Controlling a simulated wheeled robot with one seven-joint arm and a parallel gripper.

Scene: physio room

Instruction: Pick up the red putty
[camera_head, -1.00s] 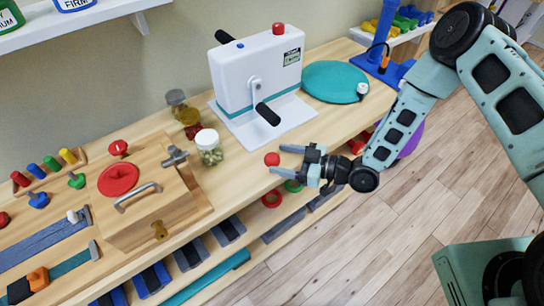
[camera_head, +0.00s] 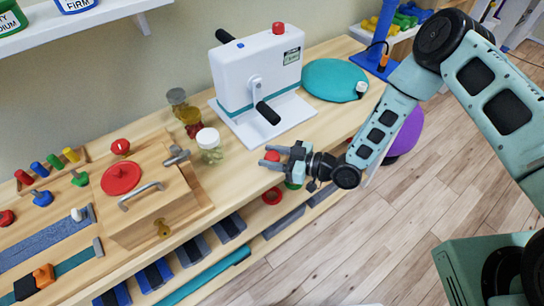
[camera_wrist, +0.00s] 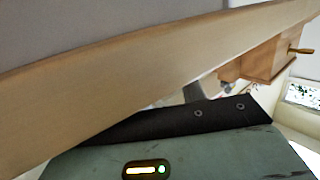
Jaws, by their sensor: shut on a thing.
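The red putty (camera_head: 272,156) is a small round ball at the bench's front, seen in the head view right of the white-lidded jar. My gripper (camera_head: 271,158) reaches in from the right, its grey fingers on either side of the putty and shut on it. The fingers partly cover the ball. I cannot tell whether the ball touches the bench top. In the wrist view I see a pale wooden edge and my own teal housing, but no putty.
A white-lidded jar (camera_head: 209,146) stands left of my gripper, with smaller jars (camera_head: 190,121) behind it. A white crank machine (camera_head: 256,75) stands behind. A wooden box (camera_head: 146,203) with a handle is at left. Coloured rings (camera_head: 272,196) and bins (camera_head: 229,226) lie on the shelf below.

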